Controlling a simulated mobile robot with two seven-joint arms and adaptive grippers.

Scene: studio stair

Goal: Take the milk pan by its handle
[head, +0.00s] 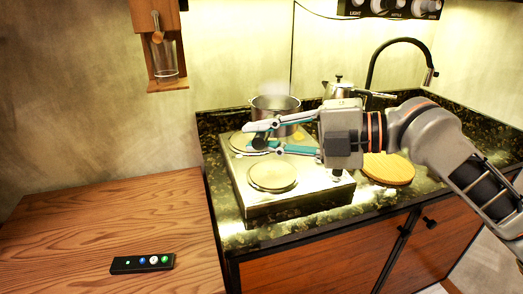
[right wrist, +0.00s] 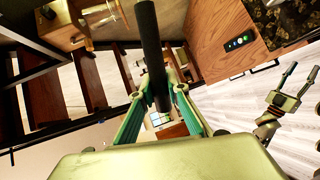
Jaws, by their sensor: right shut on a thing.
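The milk pan (head: 275,104) is a steel pot on the back of the hob, with faint steam above it. Its dark handle (head: 259,143) points toward me; in the right wrist view the handle (right wrist: 151,45) is a long black bar between the fingers. My right gripper (head: 262,138) comes in from the right and is shut on the handle, one teal finger on each side. In the head view the gripper hides part of the pan's front. My left gripper (right wrist: 297,80) shows only in the right wrist view, its fingers apart and empty.
The hob (head: 237,181) has bare plates at the front and left. A kettle (head: 338,90) and a black tap (head: 400,42) stand behind my right arm. A round wooden board (head: 388,168) lies to the right. A black remote (head: 143,263) lies on the otherwise clear wooden top (head: 90,225).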

